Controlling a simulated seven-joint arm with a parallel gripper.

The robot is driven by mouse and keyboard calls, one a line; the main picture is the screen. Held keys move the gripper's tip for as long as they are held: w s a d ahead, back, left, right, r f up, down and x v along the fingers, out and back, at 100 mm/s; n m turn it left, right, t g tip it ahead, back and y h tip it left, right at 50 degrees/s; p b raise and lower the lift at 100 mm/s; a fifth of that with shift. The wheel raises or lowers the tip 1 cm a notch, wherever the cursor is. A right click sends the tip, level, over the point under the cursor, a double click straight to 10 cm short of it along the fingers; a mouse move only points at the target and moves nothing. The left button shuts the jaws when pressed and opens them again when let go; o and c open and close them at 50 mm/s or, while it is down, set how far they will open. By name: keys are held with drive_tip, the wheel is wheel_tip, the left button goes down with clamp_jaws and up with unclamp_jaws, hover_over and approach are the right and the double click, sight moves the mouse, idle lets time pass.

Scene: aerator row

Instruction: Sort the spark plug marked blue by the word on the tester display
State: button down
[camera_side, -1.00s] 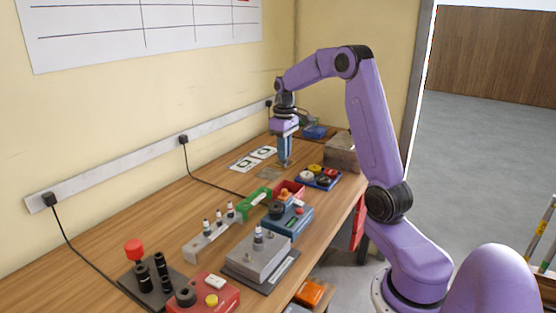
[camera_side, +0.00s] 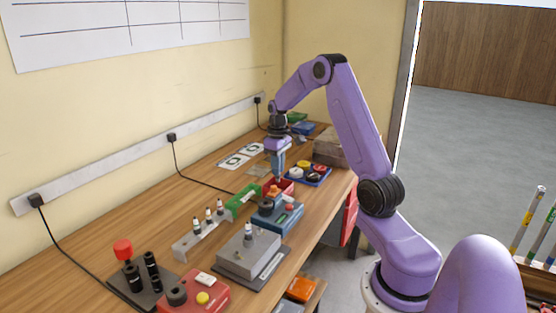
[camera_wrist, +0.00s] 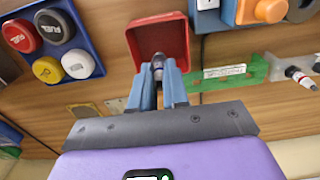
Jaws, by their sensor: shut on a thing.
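My gripper (camera_wrist: 158,88) is shut on a spark plug (camera_wrist: 157,66) in the wrist view; its grey-white end and a dark blue band show between the fingertips. The plug's end is at the near edge of an open red bin (camera_wrist: 160,38), which looks empty. In the side view my gripper (camera_side: 279,178) is low at the red bin (camera_side: 283,188); the held plug cannot be made out there. The blue tester (camera_side: 278,219) stands just nearer the camera, with a small greenish display too small to read. A green bin (camera_side: 242,202) lies to the left.
A rack (camera_side: 193,243) holds several plugs, and another plug stands in a grey block (camera_side: 247,252). A blue tray (camera_side: 312,180) with several coloured caps is right of the red bin. A red box (camera_side: 197,295) and black posts stand near the front. Cards (camera_side: 240,156) lie at the back.

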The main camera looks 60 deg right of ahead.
drive_tip(key=shift+f, duration=0.6)
drive_tip(key=c, duration=1.1)
unclamp_jaws()
drive_tip(key=shift+o, duration=0.2)
drive_tip(key=shift+r, duration=3.55)
